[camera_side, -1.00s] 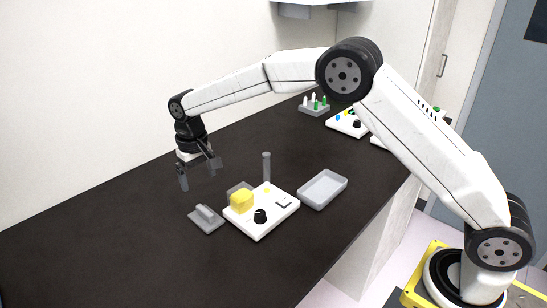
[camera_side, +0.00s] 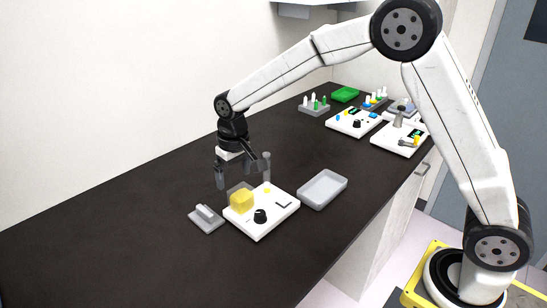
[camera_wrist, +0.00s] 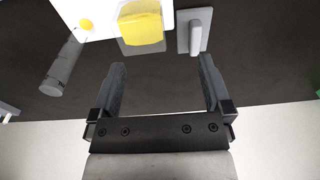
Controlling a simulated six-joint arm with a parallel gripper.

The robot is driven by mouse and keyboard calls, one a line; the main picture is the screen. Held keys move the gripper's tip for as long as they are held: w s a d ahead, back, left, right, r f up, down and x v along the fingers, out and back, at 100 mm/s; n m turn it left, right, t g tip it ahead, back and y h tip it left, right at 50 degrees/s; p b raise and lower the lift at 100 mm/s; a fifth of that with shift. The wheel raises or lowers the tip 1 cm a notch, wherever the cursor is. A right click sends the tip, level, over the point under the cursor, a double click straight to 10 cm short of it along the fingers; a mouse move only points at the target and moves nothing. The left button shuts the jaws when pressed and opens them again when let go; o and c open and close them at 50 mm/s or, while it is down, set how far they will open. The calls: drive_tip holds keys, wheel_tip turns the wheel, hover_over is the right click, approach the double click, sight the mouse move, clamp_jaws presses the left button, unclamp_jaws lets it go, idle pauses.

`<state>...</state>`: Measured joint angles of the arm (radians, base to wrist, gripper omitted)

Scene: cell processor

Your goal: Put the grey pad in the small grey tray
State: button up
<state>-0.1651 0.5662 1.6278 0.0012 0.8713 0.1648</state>
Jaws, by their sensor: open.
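The grey pad (camera_side: 207,218), a flat grey plate with a raised bar on top, lies on the dark bench left of the white device. It also shows at the top of the wrist view (camera_wrist: 195,32). The small grey tray (camera_side: 322,189) is shallow and looks empty, on the bench right of the white device. My gripper (camera_side: 243,177) is open and empty, in the air above the bench behind the device. In the wrist view (camera_wrist: 162,66) its fingers are wide apart, with nothing between them.
The white device (camera_side: 262,222) carries a yellow block (camera_side: 242,201) and a black knob. An upright grey cylinder (camera_side: 267,165) stands behind it, close to my gripper. Racks and other white devices (camera_side: 354,122) stand farther back. The left of the bench is clear.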

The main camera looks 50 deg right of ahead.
sight(202, 210)
drive_tip(key=s+d+f+t, duration=0.1)
drive_tip(key=s+d, duration=0.3)
drive_tip(key=s, duration=0.6)
drive_tip(key=s+d+f, duration=0.1)
drive_tip(key=s+d, duration=0.3)
drive_tip(key=s, duration=0.7)
drive_tip(key=shift+s+d+f+t, duration=0.15)
drive_tip(key=shift+s+f+t, duration=0.1)
drive_tip(key=shift+t, duration=0.15)
